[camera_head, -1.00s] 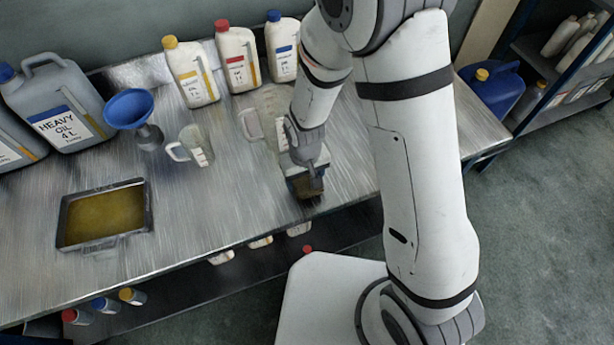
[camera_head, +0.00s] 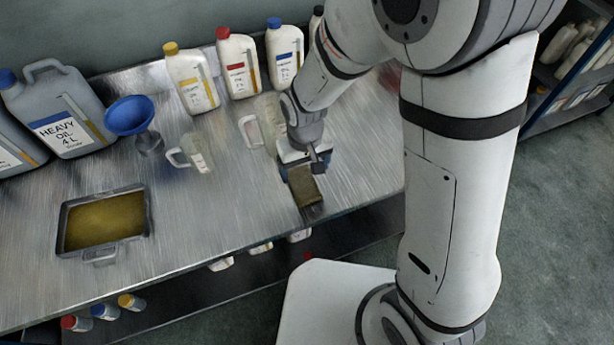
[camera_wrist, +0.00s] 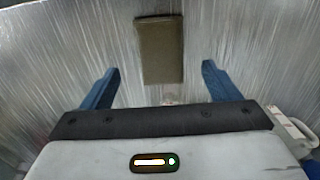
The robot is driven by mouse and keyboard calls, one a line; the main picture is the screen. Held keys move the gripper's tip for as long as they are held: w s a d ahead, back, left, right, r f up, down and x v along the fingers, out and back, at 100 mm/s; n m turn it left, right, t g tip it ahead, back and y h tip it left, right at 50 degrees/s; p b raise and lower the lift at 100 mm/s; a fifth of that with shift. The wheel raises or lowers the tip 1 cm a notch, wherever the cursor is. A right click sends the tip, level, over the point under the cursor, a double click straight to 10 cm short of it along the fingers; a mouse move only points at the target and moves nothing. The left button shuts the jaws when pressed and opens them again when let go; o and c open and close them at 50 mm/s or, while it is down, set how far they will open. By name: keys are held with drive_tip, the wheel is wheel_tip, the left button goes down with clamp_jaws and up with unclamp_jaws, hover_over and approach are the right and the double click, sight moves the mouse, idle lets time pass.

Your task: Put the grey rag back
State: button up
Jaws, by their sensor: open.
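The rag (camera_head: 305,188) is a folded, brownish-grey rectangle lying flat on the metal workbench (camera_head: 235,212) near its front edge. It also shows in the wrist view (camera_wrist: 160,50), top centre, just beyond my fingertips. My gripper (camera_head: 303,168) is just behind the rag in the head view and partly hides its back end. In the wrist view its two blue fingers (camera_wrist: 160,68) stand wide apart with nothing between them, and the rag lies in line with the gap.
A measuring jug (camera_head: 195,152) and another clear jug (camera_head: 262,125) stand left of my gripper. Behind are bottles with yellow (camera_head: 192,80), red (camera_head: 238,65) and blue caps (camera_head: 285,58). A blue funnel (camera_head: 130,115) and an oil-filled tray (camera_head: 104,220) are at left.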

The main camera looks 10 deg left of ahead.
drive_tip(key=d+r+m+t, duration=0.1)
drive_tip(key=d+r+m, duration=0.2)
drive_tip(key=d+r, duration=0.9)
drive_tip(key=s+d+r+m+t, duration=0.1)
drive_tip(key=s+d+r, duration=0.2)
drive_tip(key=d+r, duration=0.1)
drive_tip(key=s+d+r+m+t, duration=0.1)
drive_tip(key=s+d+r+m, duration=0.1)
drive_tip(key=d, duration=0.5)
wheel_tip(320, 180, up, 2)
drive_tip(key=shift+s, duration=0.85)
